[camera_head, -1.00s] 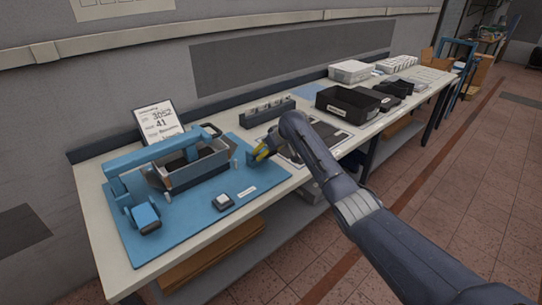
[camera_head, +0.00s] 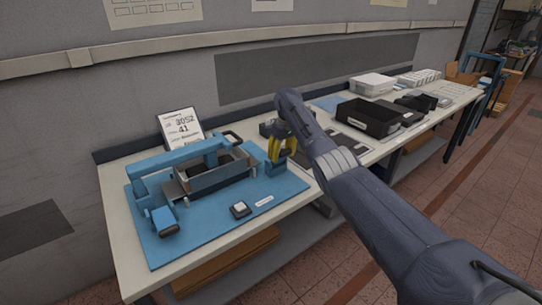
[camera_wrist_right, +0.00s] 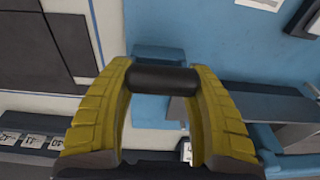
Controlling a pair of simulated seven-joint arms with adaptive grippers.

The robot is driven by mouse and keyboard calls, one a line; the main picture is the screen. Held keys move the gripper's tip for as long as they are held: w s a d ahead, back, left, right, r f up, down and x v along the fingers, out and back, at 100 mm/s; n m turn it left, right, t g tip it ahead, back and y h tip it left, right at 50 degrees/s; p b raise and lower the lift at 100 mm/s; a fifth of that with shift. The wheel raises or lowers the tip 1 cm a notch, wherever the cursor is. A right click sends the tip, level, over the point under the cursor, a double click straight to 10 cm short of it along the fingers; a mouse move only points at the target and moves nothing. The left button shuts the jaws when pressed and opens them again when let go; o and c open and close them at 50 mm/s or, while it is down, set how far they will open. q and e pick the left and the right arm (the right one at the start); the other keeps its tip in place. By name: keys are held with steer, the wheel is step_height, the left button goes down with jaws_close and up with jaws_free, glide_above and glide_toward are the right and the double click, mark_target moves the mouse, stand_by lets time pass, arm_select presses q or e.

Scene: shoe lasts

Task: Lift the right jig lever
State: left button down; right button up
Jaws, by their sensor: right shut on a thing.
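The blue jig base plate (camera_head: 215,225) lies at the near left end of the bench. The right jig lever (camera_head: 274,168) is a blue upright piece at the plate's right edge, with a black cylindrical handle (camera_wrist_right: 165,79) seen in the right wrist view. My right gripper (camera_head: 282,150), with yellow fingers, is shut on this handle, one finger at each end. The fingers and arm hide the handle in the head view. The left lever (camera_head: 161,219) sits at the plate's left front. My left gripper is not in view.
A grey open-topped box (camera_head: 214,172) sits in the jig under a blue arm (camera_head: 165,160). A small button block (camera_head: 240,209) is on the plate front. A display card (camera_head: 183,127) stands behind. A black bin (camera_head: 368,118) stands farther right.

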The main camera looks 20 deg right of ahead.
stand_by(0.3)
steer(key=o, duration=1.6)
steer(key=shift+r, duration=0.1)
steer(key=r, duration=0.4)
steer(key=s+r, duration=0.1)
steer(key=r, duration=0.6)
steer(key=shift+s+d+r, duration=0.15)
steer(key=shift+d+r, duration=0.1)
steer(key=shift+r, duration=0.1)
